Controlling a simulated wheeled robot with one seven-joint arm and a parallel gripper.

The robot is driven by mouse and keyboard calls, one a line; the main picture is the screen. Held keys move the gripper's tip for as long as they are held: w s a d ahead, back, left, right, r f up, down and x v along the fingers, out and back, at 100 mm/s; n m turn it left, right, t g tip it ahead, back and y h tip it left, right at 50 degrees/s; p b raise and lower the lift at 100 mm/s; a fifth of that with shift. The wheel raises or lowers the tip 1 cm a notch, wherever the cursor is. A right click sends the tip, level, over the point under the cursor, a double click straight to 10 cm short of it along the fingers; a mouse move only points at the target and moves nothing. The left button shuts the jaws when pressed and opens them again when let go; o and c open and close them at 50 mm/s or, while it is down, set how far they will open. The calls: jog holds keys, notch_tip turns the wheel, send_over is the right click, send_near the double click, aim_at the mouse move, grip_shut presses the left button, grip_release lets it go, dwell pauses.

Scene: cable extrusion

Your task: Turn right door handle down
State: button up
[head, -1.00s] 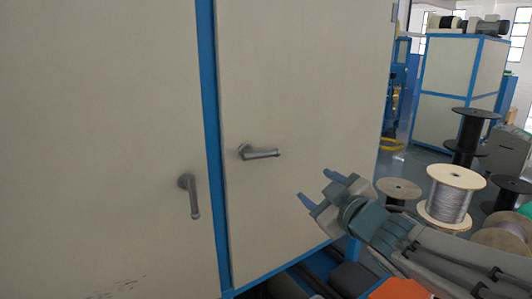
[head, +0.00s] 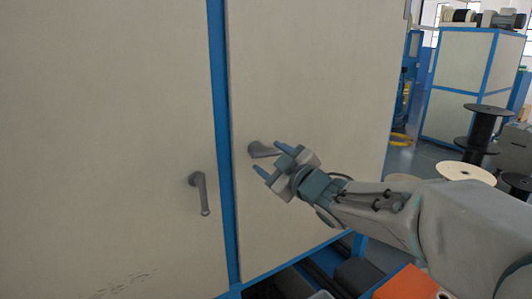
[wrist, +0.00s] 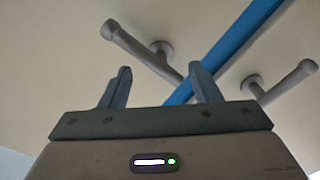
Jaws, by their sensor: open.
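The right door handle (head: 260,149) is a grey lever on the right cabinet door, just right of the blue strip. Its lever lies about level and points right; its outer part is hidden behind my gripper (head: 273,159) in the head view. My gripper is open and empty, with its two blue fingertips in front of the lever. In the wrist view, the right door handle (wrist: 140,50) crosses beyond the open fingers (wrist: 159,69). I cannot tell whether a finger touches it.
The left door handle (head: 202,196) hangs straight down on the left door; it also shows in the wrist view (wrist: 288,81). A blue strip (head: 221,130) separates the doors. Wire spools (head: 466,173) and an orange object (head: 408,284) are at the right.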

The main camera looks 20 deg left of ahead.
aim_at(267, 152)
jog(key=shift+x, duration=1.4)
